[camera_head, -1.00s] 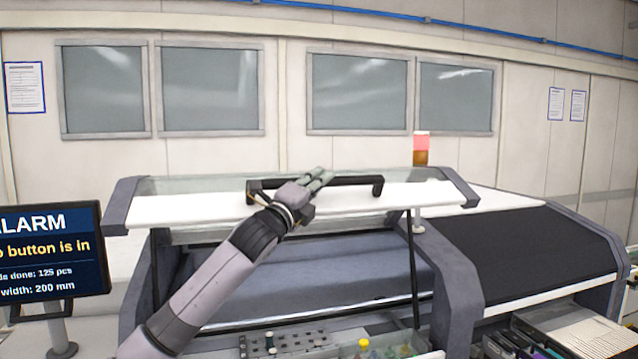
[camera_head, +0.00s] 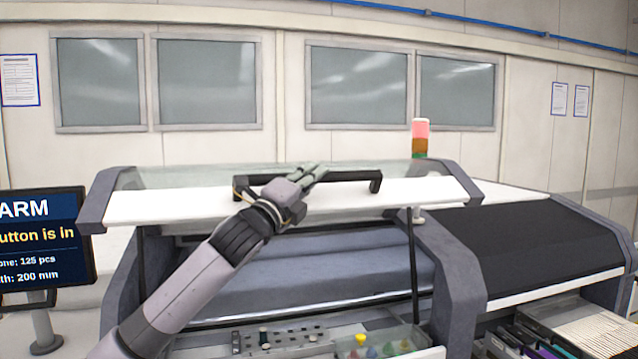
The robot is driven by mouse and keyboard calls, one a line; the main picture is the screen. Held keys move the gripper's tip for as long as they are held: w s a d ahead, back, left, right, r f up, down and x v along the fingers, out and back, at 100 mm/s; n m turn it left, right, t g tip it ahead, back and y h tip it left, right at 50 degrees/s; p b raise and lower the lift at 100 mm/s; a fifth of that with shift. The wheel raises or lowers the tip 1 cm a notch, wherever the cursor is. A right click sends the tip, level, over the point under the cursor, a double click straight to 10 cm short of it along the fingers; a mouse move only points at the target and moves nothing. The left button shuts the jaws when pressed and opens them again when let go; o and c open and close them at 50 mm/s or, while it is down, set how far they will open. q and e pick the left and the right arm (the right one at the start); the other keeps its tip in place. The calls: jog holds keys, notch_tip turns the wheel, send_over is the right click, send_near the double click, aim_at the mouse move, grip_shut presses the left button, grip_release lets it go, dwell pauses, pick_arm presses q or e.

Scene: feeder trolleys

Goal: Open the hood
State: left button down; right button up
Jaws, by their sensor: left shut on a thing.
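The hood (camera_head: 420,191) of the machine is a white panel with dark grey ends and a clear top. It is raised, with a dark strut (camera_head: 413,265) under its right side and an opening below it. The black bar handle (camera_head: 350,177) runs along the hood's front. My left gripper (camera_head: 310,178) is shut on the handle, left of its middle; its fingers partly hide the bar. My right gripper is not in view.
An alarm screen (camera_head: 40,240) on a stand is at the left. A signal light (camera_head: 420,137) stands behind the hood. Inside the opening are a perforated plate (camera_head: 280,338) and a clear bin (camera_head: 395,345) with coloured pieces. A dark cover (camera_head: 545,240) lies to the right.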

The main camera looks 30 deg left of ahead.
aim_at(312, 211)
pick_arm(q)
jog(key=f+b, duration=0.1)
jog(key=d+f+b, duration=0.1)
jog(key=f, duration=0.1)
jog(key=s+f+b, duration=0.1)
jog(key=f, duration=0.1)
jog(key=shift+d+f, duration=0.15)
jog(key=shift+f, duration=0.05)
jog(key=shift+s+d+f+b, duration=0.15)
jog(key=shift+f+b, duration=0.1)
jog(key=shift+b, duration=0.1)
jog(key=c, duration=2)
grip_release()
jog(key=o, duration=0.4)
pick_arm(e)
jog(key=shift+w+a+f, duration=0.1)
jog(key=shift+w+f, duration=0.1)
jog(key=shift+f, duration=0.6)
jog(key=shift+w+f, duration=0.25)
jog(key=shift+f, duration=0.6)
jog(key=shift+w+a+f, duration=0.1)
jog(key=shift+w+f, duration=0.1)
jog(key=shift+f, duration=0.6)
pick_arm(q)
jog(key=shift+s, duration=0.15)
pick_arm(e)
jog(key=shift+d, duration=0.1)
